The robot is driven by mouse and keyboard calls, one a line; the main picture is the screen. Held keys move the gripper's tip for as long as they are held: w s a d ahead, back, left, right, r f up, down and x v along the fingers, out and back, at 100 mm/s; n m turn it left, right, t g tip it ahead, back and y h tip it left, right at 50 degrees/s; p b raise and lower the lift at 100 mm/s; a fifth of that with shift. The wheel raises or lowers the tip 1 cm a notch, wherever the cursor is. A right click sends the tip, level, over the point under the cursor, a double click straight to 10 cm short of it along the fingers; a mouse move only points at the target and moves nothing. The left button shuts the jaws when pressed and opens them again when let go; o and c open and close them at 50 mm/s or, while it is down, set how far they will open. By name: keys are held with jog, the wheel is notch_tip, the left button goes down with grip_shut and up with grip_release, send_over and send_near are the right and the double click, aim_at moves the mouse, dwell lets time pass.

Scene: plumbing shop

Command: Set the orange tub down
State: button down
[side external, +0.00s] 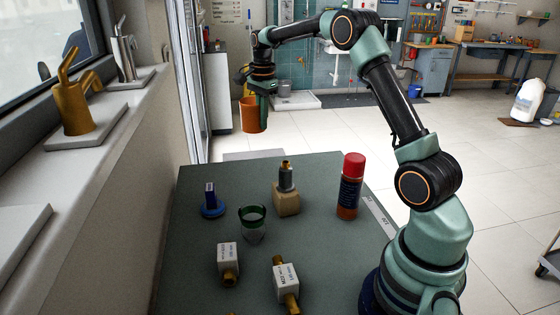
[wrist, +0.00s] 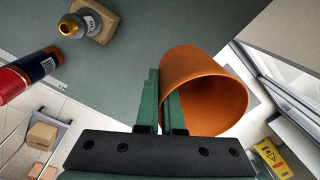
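The orange tub (side external: 252,115) hangs from my gripper (side external: 263,88), raised in the air near the table's far edge in the side view. In the wrist view, the tub (wrist: 204,92) is tilted in the picture, with its round opening towards the right. The two green fingers of my gripper (wrist: 163,92) are close together at the tub's left wall, shut on it. The exact contact is partly hidden. Nothing touches the tub's base. The green-grey table (side external: 190,270) lies below and nearer the side camera.
The table's far left is bare.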

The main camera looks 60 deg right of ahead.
notch_tip(320, 180, down, 17)
jog(key=shift+d+f, duration=0.1)
jog(key=shift+f, duration=0.05)
dwell(0.4)
jog(key=shift+f, duration=0.15)
jog(key=c, duration=1.1)
grip_release()
jog(key=shift+o, duration=0.2)
